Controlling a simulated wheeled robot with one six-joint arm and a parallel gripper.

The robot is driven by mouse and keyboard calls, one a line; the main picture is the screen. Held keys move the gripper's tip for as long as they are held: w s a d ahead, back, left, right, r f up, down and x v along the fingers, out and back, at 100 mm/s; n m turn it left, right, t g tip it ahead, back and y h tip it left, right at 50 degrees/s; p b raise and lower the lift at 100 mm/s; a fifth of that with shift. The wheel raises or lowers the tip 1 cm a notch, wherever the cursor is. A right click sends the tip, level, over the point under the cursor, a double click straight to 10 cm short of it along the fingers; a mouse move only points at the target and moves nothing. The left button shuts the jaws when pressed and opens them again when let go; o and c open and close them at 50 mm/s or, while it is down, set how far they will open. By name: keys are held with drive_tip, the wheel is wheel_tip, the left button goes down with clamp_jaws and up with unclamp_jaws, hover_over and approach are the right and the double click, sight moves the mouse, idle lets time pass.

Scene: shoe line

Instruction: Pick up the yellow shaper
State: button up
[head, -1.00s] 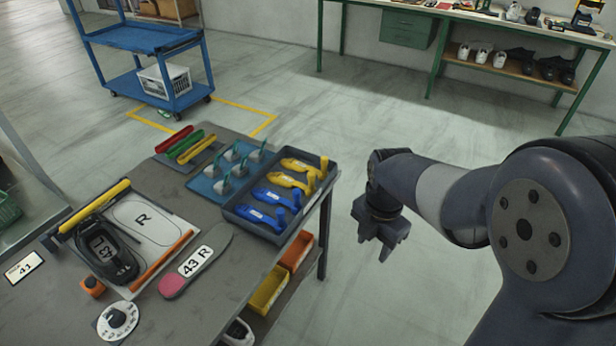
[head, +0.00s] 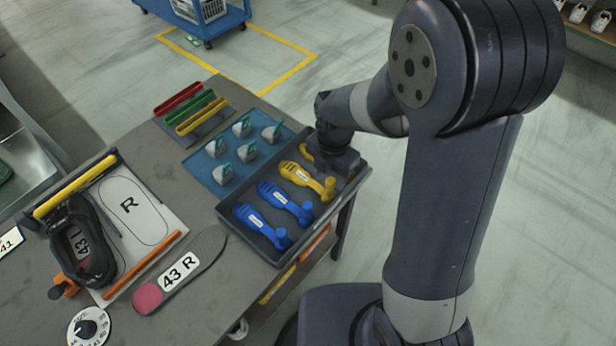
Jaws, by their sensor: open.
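A yellow shaper (head: 303,178) lies in a dark grey tray (head: 228,215) at the right edge of the table. A second yellow shaper (head: 306,151) lies behind it, mostly hidden by my gripper. Two blue shapers, one in the middle (head: 280,200) and one nearest (head: 258,224), lie in front of the yellow ones. My gripper (head: 336,168) is over the far right part of the tray, by the knob ends of the yellow shapers. It is open. Its fingertips are hard to make out, and I cannot tell whether they touch a shaper.
A blue mat (head: 207,180) with several small grey-and-green pieces lies beside the tray. Red, green and yellow bars (head: 190,105) lie at the back. A dark shoe (head: 82,250), a marked board (head: 150,200) and a 43 R insole (head: 178,272) lie on the left.

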sight(331, 180)
drive_tip(key=shift+s+d+f, duration=0.1)
drive_tip(key=shift+s+f, duration=0.05)
drive_tip(key=shift+f, duration=1.65)
drive_tip(key=shift+c, duration=0.6)
clamp_jaws()
